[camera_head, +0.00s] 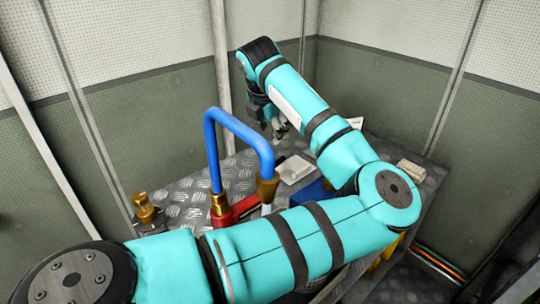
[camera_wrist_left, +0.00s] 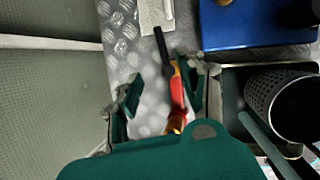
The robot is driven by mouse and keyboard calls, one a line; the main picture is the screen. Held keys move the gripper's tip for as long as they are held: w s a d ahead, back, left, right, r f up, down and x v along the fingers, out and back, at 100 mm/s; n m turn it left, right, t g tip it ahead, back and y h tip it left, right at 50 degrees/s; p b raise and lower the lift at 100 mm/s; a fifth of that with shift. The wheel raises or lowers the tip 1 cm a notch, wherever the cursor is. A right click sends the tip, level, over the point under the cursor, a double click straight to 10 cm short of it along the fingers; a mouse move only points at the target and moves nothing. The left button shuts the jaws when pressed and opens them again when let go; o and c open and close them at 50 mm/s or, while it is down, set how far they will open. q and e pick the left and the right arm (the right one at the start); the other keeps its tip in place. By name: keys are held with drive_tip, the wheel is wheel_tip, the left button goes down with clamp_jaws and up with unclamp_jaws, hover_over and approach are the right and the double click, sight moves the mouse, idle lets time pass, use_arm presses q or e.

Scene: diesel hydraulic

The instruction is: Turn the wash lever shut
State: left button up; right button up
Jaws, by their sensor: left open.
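A slim lever (camera_wrist_left: 178,92) with a red and orange body and a dark tip shows in the left wrist view; I take it for the wash lever. My left gripper (camera_wrist_left: 160,95) is open, with its dark green fingers on either side of the lever. The lever lies nearer the right-hand finger; I cannot tell whether they touch. In the head view my left gripper (camera_head: 277,128) hangs pointing down over the far part of the metal bench, and the lever cannot be made out there. My right gripper is not in view.
A bent blue pipe (camera_head: 211,145) with brass ends rises from the patterned metal bench (camera_head: 180,200), near a red part (camera_head: 245,207) and a brass fitting (camera_head: 146,209). A blue tray (camera_wrist_left: 240,30) and a perforated cup (camera_wrist_left: 280,105) stand right of the gripper. Walls close the back.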

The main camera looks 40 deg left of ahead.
sight(277, 161)
use_arm(q)
drive_tip(key=b+x, duration=0.1)
drive_tip(key=x, duration=1.4)
drive_tip(key=shift+s, duration=0.1)
drive_tip(key=shift+x, duration=0.75)
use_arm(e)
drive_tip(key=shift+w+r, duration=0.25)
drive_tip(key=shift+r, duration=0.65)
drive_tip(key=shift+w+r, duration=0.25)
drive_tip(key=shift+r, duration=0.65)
use_arm(q)
drive_tip(key=shift+c, duration=0.3)
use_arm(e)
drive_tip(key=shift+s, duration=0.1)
use_arm(q)
clamp_jaws()
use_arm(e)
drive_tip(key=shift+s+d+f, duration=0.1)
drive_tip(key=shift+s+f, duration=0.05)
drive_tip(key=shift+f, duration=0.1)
